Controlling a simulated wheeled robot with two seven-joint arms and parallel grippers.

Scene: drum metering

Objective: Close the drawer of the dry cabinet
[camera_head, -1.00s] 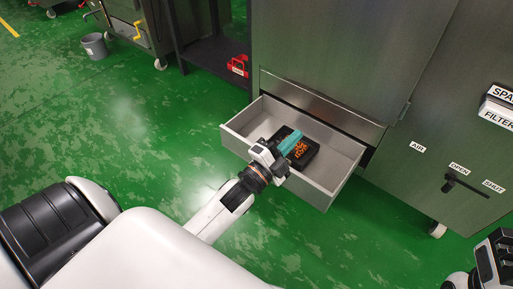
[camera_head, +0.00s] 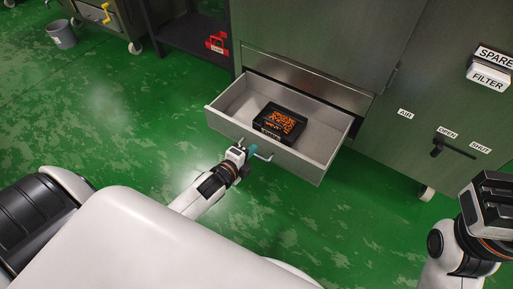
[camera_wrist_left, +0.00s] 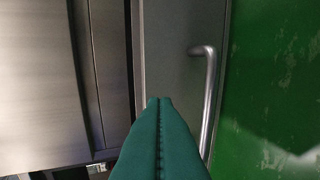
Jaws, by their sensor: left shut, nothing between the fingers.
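The drawer (camera_head: 305,164) of the steel dry cabinet (camera_head: 310,40) stands pulled out, showing its open top. A bar handle (camera_head: 262,155) sits on its front; it also shows in the left wrist view (camera_wrist_left: 209,90). A black box with orange marks (camera_head: 280,122) lies inside the drawer. My left gripper (camera_head: 252,151) is in front of the drawer face, next to the handle. Its teal fingers (camera_wrist_left: 160,125) are shut with nothing between them, pointing at the front panel; I cannot tell whether they touch it. My right gripper (camera_head: 487,205) is at the right edge, fingertips not clear.
A lever handle (camera_head: 452,148) with labels and a spare filter box (camera_head: 490,70) are on the cabinet at right. A dark shelf (camera_head: 190,38) with a red item and a grey bucket (camera_head: 61,34) stand at left. Green floor before the drawer is clear.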

